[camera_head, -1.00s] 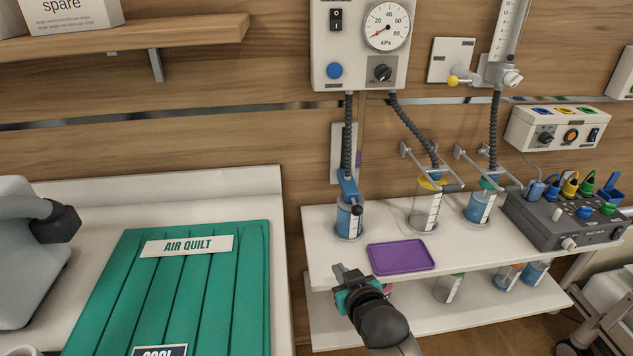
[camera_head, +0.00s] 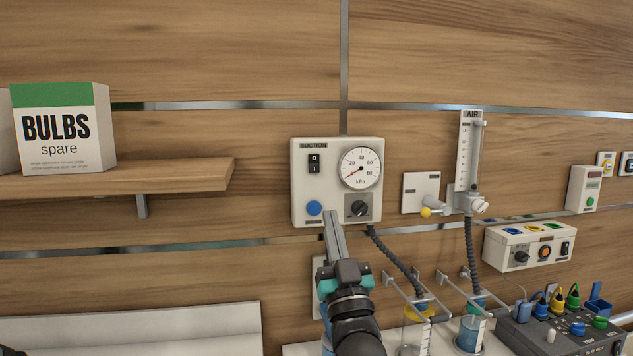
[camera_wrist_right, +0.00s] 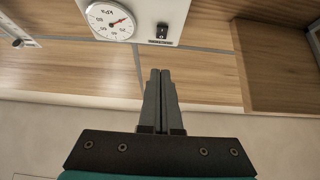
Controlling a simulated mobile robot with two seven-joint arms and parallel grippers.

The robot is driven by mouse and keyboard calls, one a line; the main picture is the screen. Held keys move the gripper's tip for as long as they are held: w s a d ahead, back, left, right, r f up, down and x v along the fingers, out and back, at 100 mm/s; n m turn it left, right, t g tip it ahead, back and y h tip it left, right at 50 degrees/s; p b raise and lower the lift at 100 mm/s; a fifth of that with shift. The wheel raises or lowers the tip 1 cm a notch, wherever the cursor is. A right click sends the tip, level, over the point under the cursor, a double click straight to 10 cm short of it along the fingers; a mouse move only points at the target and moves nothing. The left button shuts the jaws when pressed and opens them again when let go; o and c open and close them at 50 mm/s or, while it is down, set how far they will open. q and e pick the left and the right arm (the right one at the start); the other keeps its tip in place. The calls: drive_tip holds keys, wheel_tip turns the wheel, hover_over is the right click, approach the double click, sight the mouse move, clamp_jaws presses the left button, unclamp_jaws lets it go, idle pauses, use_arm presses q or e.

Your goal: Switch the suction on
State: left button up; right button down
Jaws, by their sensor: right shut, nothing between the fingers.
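The suction unit (camera_head: 298,180) is a pale box on the wood wall, labelled SUCTION. It has a black rocker switch (camera_head: 314,163) marked 0 at the top, a round kPa gauge (camera_head: 360,167), a blue button (camera_head: 314,208) and a dark knob (camera_head: 358,208). The red needle lies near the low end. I cannot tell which way the rocker is set. My right gripper (camera_head: 331,215) is shut and empty, its fingers pointing up over the unit's lower edge, below the switch. The right wrist view shows the shut fingers (camera_wrist_right: 160,73), the upside-down gauge (camera_wrist_right: 110,21) and the switch (camera_wrist_right: 162,30).
A shelf (camera_head: 190,178) with a BULBS box (camera_head: 62,130) is at the left. An AIR flowmeter (camera_head: 468,150) and a small control box (camera_head: 525,246) are to the right. Hoses and jars (camera_head: 472,332) stand below. The wall above the unit is clear.

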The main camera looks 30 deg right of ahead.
approach(315, 165)
wheel_tip(315, 165, up, 4)
drive_tip(key=shift+w+d+f, duration=0.1)
drive_tip(key=shift+w+d, duration=0.15)
drive_tip(key=shift+w, duration=0.85)
drive_tip(key=shift+w+d+f, duration=0.1)
drive_tip(key=shift+w+d, duration=0.15)
drive_tip(key=shift+w, duration=0.85)
